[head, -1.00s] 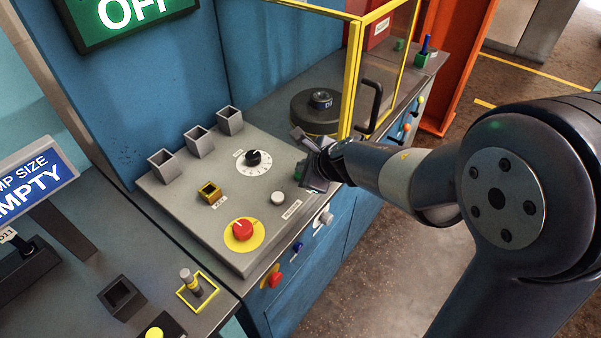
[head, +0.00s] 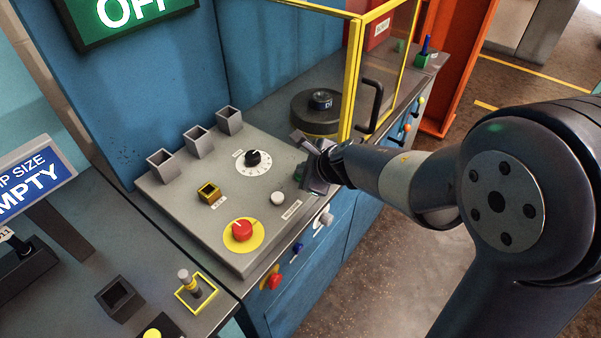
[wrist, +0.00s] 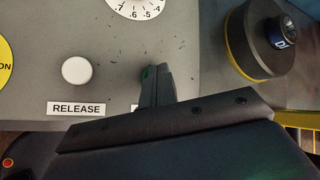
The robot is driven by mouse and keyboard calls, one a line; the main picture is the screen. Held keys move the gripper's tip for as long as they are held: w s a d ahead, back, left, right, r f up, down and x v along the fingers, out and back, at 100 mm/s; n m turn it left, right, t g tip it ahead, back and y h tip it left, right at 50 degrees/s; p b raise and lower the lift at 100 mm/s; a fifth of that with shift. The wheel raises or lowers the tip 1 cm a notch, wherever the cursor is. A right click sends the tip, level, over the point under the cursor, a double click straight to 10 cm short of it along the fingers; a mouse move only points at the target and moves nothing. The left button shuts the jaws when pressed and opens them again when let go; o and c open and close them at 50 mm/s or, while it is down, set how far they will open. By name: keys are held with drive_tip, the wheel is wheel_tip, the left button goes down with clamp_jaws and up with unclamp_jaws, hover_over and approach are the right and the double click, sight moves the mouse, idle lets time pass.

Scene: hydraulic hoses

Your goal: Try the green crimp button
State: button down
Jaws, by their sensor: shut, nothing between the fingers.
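The green crimp button (wrist: 146,74) shows only as a sliver of green beside my fingertips in the wrist view; the rest is hidden by the fingers. In the head view a bit of green (head: 298,178) shows at the edge of my gripper (head: 308,162). My gripper, also in the wrist view (wrist: 155,72), is shut with nothing held, its fingertips over the button spot. I cannot tell whether they touch it. The sign (head: 132,14) at the top left is lit green and reads "OFF".
A yellow-framed guard (head: 350,80) with a black handle (head: 375,103) stands behind my gripper.

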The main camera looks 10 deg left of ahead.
drive_tip(key=shift+r, duration=0.1)
drive_tip(key=shift+r+p, duration=0.75)
drive_tip(key=shift+p, duration=0.1)
wheel_tip(320, 180, up, 5)
drive_tip(key=p, duration=0.5)
drive_tip(key=shift+r, duration=0.1)
drive_tip(key=shift+d, duration=0.1)
idle(0.3)
